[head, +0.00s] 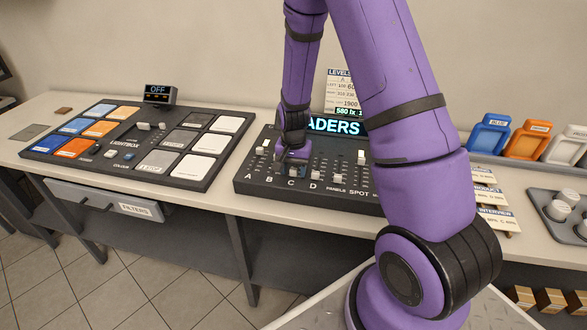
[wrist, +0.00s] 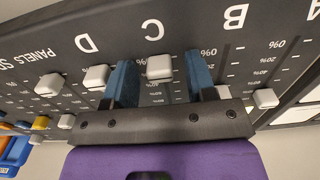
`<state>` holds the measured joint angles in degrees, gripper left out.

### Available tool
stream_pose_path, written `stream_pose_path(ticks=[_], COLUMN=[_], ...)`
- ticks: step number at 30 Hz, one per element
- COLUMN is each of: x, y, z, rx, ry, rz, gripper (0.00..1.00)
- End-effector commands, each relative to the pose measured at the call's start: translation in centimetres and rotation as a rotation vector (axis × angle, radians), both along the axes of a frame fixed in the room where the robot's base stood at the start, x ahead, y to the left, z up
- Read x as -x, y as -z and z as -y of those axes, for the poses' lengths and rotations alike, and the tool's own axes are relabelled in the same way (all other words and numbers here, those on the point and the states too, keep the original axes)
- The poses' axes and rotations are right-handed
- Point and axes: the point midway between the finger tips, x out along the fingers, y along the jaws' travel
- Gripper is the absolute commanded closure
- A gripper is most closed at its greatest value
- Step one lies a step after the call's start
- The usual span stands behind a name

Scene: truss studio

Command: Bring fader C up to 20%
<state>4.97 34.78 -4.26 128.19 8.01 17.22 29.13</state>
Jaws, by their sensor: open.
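The fader board (head: 243,183) stands on the counter, with letters A to D along its near edge. In the wrist view, fader C's pale cap (wrist: 159,67) sits close to its letter C (wrist: 152,29), at the low end of its scale. My gripper (wrist: 162,82) is open, with one blue finger on each side of that cap. Small gaps show between cap and fingers, and contact with the panel cannot be told.
Fader D's cap (wrist: 97,76) is close beside one finger. A lightbox panel (head: 135,140) lies to the left, and a Filters drawer (head: 135,209) juts out below the counter.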

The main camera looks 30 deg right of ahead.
Motion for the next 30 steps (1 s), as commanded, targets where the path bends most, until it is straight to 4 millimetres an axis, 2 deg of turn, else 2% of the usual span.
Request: stream_pose_path(ticks=[1,6,7,11,17,24,25,27,30], x=[0.0,0.0,0.0,-0.1,-1.4,-1.4,-1.4,-1.4,-1.4], y=[0.0,0.0,0.0,0.0,0.0,0.0,0.0,0.0,0.0], z=[0.0,0.0,0.0,0.1,1.4,1.4,1.4,1.4,1.4], rx=[0.0,0.0,0.0,0.0,-0.001,-0.001,-0.001,-0.001,-0.001], ry=[0.0,0.0,0.0,0.0,0.001,-0.001,-0.001,-0.001,-0.001], rz=[0.0,0.0,0.0,0.0,-0.001,-0.001,-0.001,-0.001,-0.001], gripper=[0.56,0.95,1.0,1.0,1.0,1.0,0.68,0.52,0.49])
